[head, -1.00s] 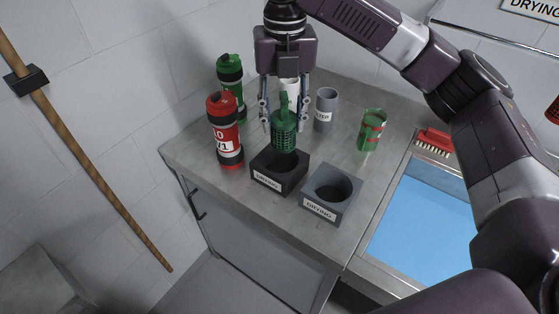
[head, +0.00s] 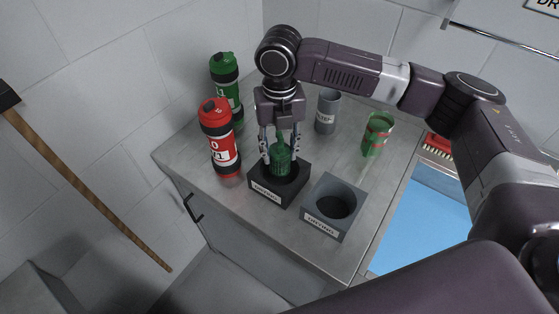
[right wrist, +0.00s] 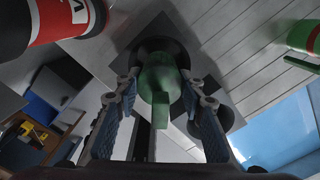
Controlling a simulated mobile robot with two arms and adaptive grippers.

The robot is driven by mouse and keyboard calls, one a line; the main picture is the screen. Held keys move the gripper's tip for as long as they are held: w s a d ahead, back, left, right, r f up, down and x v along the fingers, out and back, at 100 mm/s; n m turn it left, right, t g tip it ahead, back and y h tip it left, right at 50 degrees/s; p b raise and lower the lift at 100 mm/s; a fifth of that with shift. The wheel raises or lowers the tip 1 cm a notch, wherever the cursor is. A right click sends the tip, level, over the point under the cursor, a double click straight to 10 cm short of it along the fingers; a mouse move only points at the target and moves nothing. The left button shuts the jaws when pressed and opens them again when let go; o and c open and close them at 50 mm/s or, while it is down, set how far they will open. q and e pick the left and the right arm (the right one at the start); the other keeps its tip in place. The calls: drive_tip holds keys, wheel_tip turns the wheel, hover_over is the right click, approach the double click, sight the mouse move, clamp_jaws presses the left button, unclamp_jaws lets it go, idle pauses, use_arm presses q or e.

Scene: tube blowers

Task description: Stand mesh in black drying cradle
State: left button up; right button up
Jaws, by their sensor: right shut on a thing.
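The green mesh (head: 281,160) is upright, with its lower part down inside the opening of the black drying cradle (head: 262,195). My right gripper (head: 280,158) is shut on the mesh from above, with a finger on each side. In the right wrist view, the mesh (right wrist: 158,80) is between the fingers, over the dark round opening of the cradle (right wrist: 165,48). Whether the mesh touches the cradle's floor is hidden. My left gripper is not in view.
A grey drying cradle (head: 320,220) stands empty just right of the black one. A red bottle (head: 219,145) and a green bottle (head: 226,85) stand to the left. A grey cup (head: 327,112) and a green-red cup (head: 377,135) stand behind. A blue basin (head: 425,225) lies right.

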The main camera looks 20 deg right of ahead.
sight(280, 166)
drive_tip(key=shift+s+f, duration=0.1)
drive_tip(key=shift+f, duration=0.55)
wheel_tip(280, 166, down, 4)
drive_tip(key=shift+r+p, duration=0.25)
drive_tip(key=shift+p, duration=0.15)
drive_tip(key=shift+f, duration=0.25)
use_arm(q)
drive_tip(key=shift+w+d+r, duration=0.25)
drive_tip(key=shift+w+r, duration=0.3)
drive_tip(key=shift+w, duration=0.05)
use_arm(e)
drive_tip(key=shift+f, duration=0.1)
drive_tip(key=o, duration=0.8)
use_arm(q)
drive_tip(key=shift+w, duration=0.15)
use_arm(e)
drive_tip(key=shift+o, duration=0.2)
